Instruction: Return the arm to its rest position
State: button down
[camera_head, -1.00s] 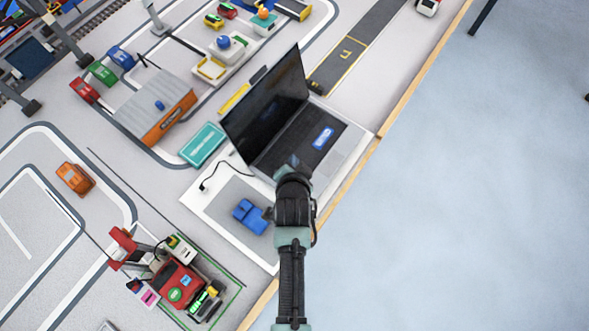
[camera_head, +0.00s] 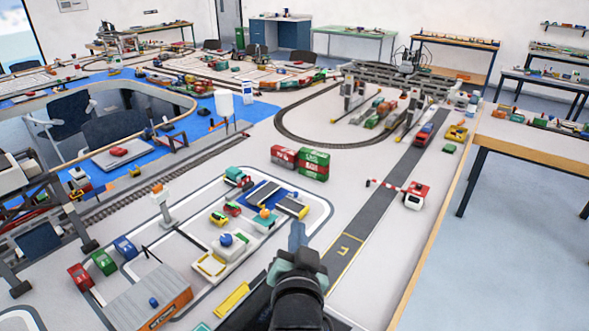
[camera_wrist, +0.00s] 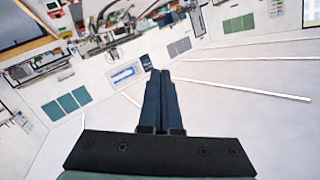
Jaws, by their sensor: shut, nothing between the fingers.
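My gripper (camera_head: 297,236) shows at the bottom centre of the head view, with its fingers pointing up and away over the table. In the wrist view its two dark fingers (camera_wrist: 161,98) lie side by side, shut and empty. The black wrist (camera_head: 298,300) hides part of the table below it. My gripper appears raised and touches nothing that I can make out.
A wooden side table (camera_head: 530,146) stands to the right. Bare floor lies between the tables.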

jog(key=s+r+n+t, duration=0.2)
jog(key=s+r+t, duration=0.1)
jog(key=r, duration=1)
jog(key=s+r+n+t, duration=0.1)
jog(key=s+r+t, duration=0.15)
jog(key=r, duration=1.15)
jog(key=s+r+n+t, duration=0.2)
jog(key=s+r+t, duration=0.3)
jog(key=s+r, duration=0.8)
notch_tip(320, 180, up, 2)
jog(key=shift+a+r, duration=0.1)
jog(key=shift+a, duration=0.2)
jog(key=shift+w+a+n+t, duration=0.1)
jog(key=shift+w+n+t, duration=0.05)
jog(key=shift+n+t, duration=0.15)
